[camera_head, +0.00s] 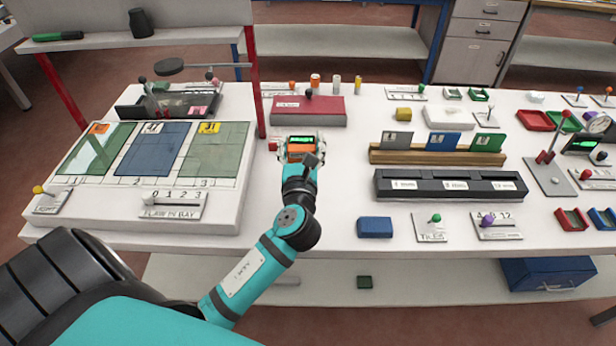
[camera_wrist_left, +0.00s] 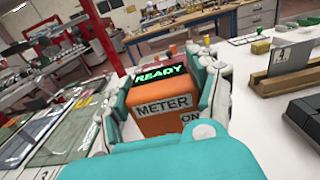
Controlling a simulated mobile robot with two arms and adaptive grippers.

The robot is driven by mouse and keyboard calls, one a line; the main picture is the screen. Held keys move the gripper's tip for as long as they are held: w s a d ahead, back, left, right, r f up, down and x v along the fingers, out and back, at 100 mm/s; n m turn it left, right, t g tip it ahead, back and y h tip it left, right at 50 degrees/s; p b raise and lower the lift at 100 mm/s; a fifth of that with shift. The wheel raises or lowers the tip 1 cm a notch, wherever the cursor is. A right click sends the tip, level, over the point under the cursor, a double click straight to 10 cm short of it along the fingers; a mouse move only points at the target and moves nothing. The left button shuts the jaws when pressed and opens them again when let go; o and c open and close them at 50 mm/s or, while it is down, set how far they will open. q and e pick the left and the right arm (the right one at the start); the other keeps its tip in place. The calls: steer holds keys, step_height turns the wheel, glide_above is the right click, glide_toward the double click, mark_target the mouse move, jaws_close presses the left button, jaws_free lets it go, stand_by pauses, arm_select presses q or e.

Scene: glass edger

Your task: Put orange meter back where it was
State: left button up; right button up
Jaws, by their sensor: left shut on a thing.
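The orange meter (camera_head: 301,150) is in my left gripper (camera_head: 301,156), over the white table between the glass panels and the wooden rack. In the left wrist view the meter (camera_wrist_left: 166,103) has a green READY display on top and the labels METER and ON. The two fingers of my left gripper (camera_wrist_left: 168,95) sit on either side of it and are shut on it. I cannot tell whether the meter touches the table. My right gripper is not in view.
A dark red box (camera_head: 308,111) stands just behind the meter. The glass panel board (camera_head: 240,185) is to the left. A wooden rack (camera_head: 437,158) with coloured tiles and a black tray (camera_head: 450,186) stand to the right. A blue block (camera_head: 375,227) lies near the front edge.

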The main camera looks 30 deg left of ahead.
arm_select(q)
steer(key=f, duration=0.2)
steer(key=shift+s+a+f, duration=0.1)
steer(key=shift+a+f, duration=0.1)
steer(key=shift+f, duration=0.15)
step_height(320, 180, down, 3)
steer(key=shift+d+f+b, duration=0.1)
steer(key=shift+d+b, duration=0.05)
steer(key=shift+b, duration=0.4)
steer(key=shift+f, duration=0.35)
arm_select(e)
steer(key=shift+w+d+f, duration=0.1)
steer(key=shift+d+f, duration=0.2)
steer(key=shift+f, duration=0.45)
arm_select(q)
steer(key=shift+f, duration=0.1)
steer(key=o, duration=1)
steer(key=shift+f, duration=0.15)
steer(key=o, duration=0.5)
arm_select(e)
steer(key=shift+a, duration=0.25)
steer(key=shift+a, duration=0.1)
